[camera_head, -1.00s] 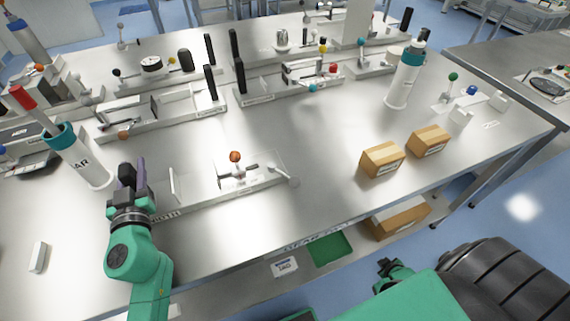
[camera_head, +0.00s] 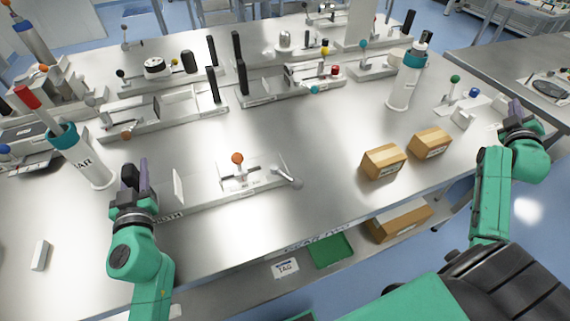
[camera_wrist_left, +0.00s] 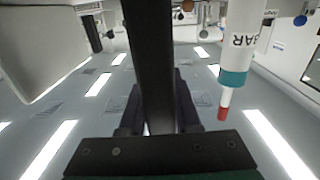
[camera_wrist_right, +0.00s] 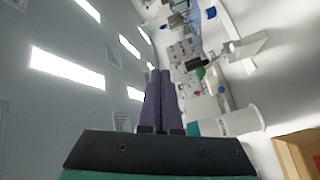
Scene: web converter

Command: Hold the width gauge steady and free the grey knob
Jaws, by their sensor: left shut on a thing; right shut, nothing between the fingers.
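The width gauge (camera_head: 205,200) is the long pale fixture at the near side of the table. It has an upright white plate and an orange ball (camera_head: 237,158) on top. The grey knob (camera_head: 297,184) is on a short lever at its right end. My left gripper (camera_head: 134,176) is at the gauge's left end, shut on its dark upright post, which fills the middle of the left wrist view (camera_wrist_left: 150,60). My right gripper (camera_head: 515,112) is shut and empty over the table's right edge, well away from the knob; its fingers (camera_wrist_right: 160,88) touch each other.
Two cardboard boxes (camera_head: 384,161) (camera_head: 430,142) lie between the knob and my right gripper. A white bottle (camera_head: 404,85) stands behind them. Another bottle (camera_head: 85,160) stands left of my left gripper. Similar fixtures (camera_head: 165,118) line the back.

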